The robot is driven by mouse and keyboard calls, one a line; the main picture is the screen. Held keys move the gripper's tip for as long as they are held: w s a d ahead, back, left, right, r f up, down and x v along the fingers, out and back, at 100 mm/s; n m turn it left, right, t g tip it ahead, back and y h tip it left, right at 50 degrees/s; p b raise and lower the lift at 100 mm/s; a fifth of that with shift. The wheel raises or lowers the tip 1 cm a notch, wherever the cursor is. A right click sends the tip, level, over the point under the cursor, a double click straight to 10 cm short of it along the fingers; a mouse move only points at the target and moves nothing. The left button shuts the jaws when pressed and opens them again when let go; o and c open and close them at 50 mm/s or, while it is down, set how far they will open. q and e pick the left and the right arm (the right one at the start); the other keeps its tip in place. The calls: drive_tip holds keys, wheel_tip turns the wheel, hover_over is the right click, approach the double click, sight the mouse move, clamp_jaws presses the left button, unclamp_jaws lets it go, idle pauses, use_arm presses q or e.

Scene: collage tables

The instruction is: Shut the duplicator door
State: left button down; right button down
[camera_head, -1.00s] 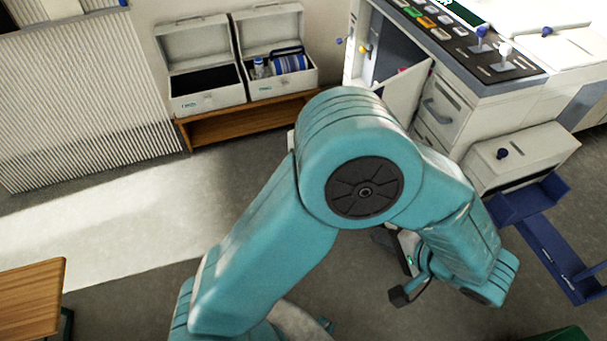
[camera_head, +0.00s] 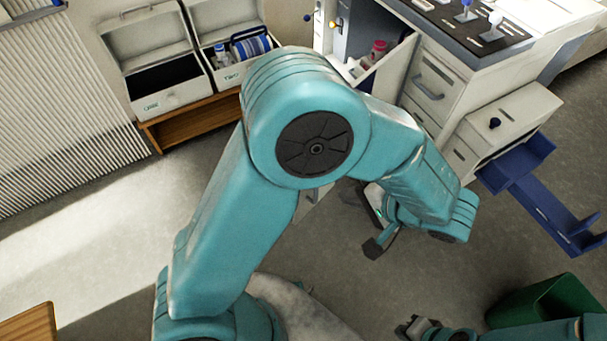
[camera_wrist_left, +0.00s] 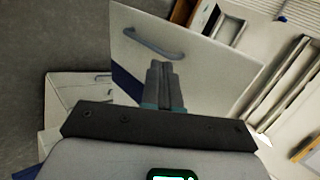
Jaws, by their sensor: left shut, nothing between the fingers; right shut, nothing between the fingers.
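The duplicator (camera_head: 435,65) stands at the upper right of the head view. Its white door (camera_head: 388,68) stands open, with a red-capped item (camera_head: 378,48) showing inside; my left arm hides its lower part. In the left wrist view, a white panel with a handle, apparently this door (camera_wrist_left: 195,45), lies before my left gripper (camera_wrist_left: 160,68). That gripper is shut and empty; I cannot tell whether it touches the panel. My right gripper (camera_head: 405,327) is shut and empty, low over the floor near the bottom edge.
Two open white boxes (camera_head: 168,98) stand on a low wooden bench (camera_head: 195,122) at upper left. A white box with a dark knob (camera_head: 508,118) and a blue tray (camera_head: 545,210) are at right. A green bin (camera_head: 540,300) is at lower right. Bare floor lies between.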

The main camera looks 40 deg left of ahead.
use_arm(q)
drive_tip(key=a+r+x, duration=0.1)
drive_tip(key=x, duration=1.1)
drive_tip(key=shift+w+a, duration=0.15)
drive_tip(key=shift+a, duration=0.45)
drive_tip(key=shift+a+r, duration=0.1)
drive_tip(key=shift+a, duration=0.05)
